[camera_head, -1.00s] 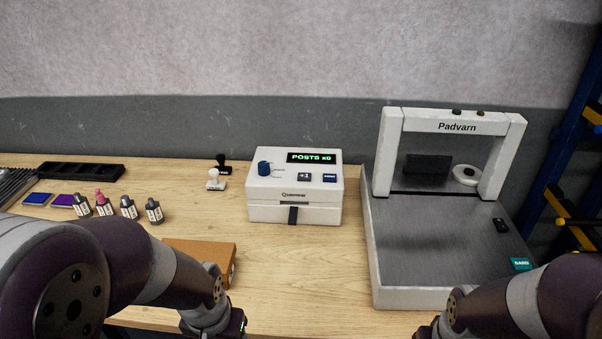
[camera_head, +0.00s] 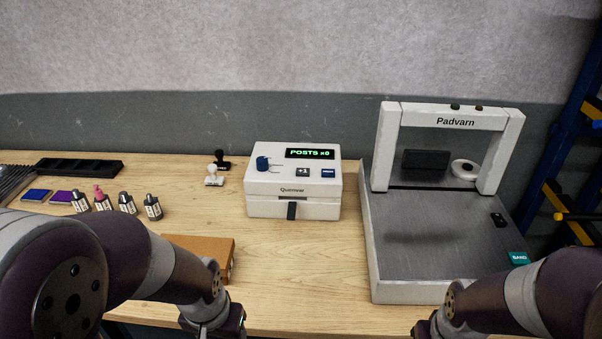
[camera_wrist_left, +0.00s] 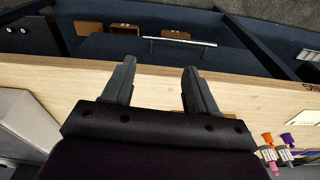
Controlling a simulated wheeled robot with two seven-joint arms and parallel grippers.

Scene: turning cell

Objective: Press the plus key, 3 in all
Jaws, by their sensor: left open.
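The white Quenner box (camera_head: 293,207) stands on the wooden bench in the head view. Its top panel carries the dark "+1" plus key (camera_head: 303,172), a blue knob (camera_head: 262,163) and a blue key (camera_head: 328,173). Its display (camera_head: 310,153) reads "POSTS x0" in green. In the left wrist view my left gripper (camera_wrist_left: 160,75) is open, with nothing between its two fingers. In the head view my left arm ends at the bottom edge, in front of the box and apart from it. My right arm also ends at the bottom edge, and its fingers are out of view.
The white Padvarn machine (camera_head: 372,275), with an upright frame, stands right of the box. A brown box (camera_head: 205,247) lies near my left arm. Several small bottles (camera_head: 127,203), stamps (camera_head: 214,175) and a black tray (camera_head: 80,167) are at left. Bench in front of the box is clear.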

